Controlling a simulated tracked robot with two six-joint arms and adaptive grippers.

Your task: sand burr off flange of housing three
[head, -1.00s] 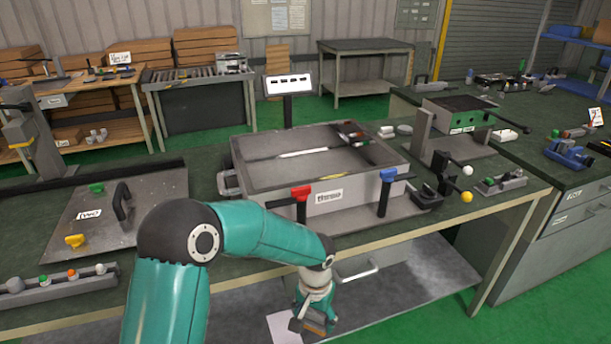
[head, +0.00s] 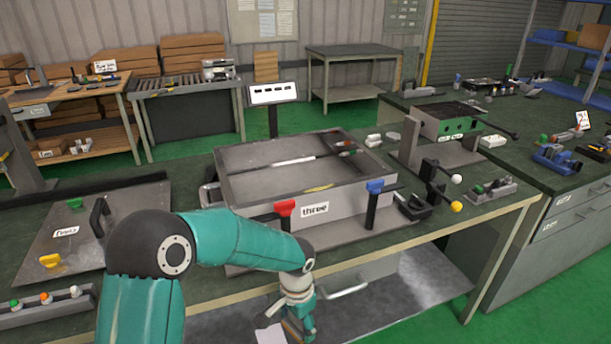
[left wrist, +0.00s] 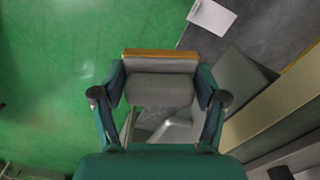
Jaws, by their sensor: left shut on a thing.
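Housing three (head: 345,205) is an open grey box labelled "three" on the bench. Its flat rim is the flange, with a red-handled clamp (head: 285,208) and a blue-handled clamp (head: 374,187) at the front. A yellow mark (head: 318,188) shows inside near the front wall. I cannot make out a burr. My left gripper (head: 299,318) hangs low in front of the bench edge, below and apart from the housing. In the left wrist view it is shut on a grey block with an orange-brown face (left wrist: 160,90), which looks like a sanding block. My right gripper is out of view.
The bench front edge (head: 400,252) lies between my left gripper and the housing. A lower shelf (head: 420,285) holds a white sheet (left wrist: 212,16).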

